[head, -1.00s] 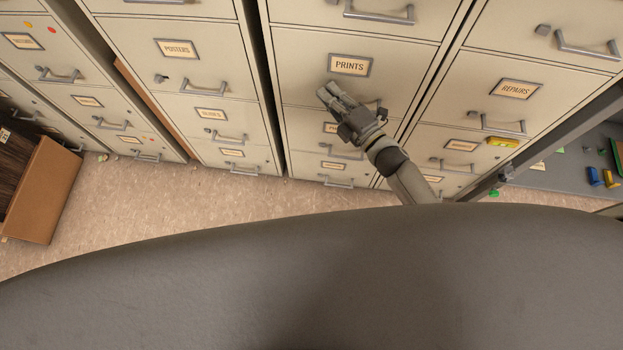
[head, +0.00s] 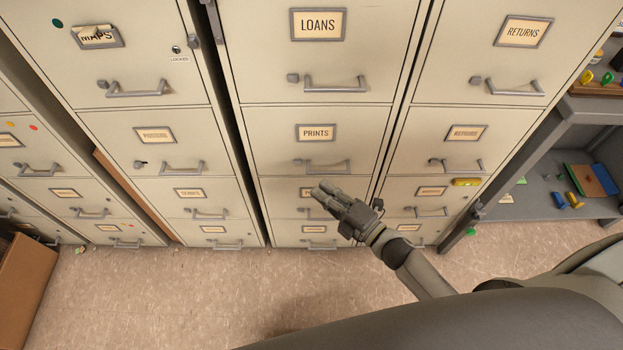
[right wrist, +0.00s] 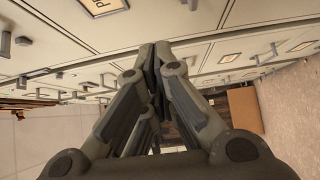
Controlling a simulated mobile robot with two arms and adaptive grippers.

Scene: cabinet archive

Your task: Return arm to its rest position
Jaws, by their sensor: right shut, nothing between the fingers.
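My right gripper (head: 328,193) is in the middle of the head view, in front of the lower drawers of the cabinet (head: 315,85) labelled LOANS and PRINTS. Its fingers are together and hold nothing. The right wrist view also shows the closed fingers (right wrist: 155,60), with cabinet fronts beyond them. My right arm (head: 420,272) comes in from the lower right. I cannot tell how far the fingertips are from the drawer fronts. My left gripper is not in view.
Cabinets labelled MAPS (head: 97,38) and RETURNS (head: 523,31) stand on either side, drawers shut. A grey shelf unit (head: 548,170) with small coloured items is at the right. A cardboard box (head: 22,285) stands at the lower left. The floor (head: 180,290) between is clear.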

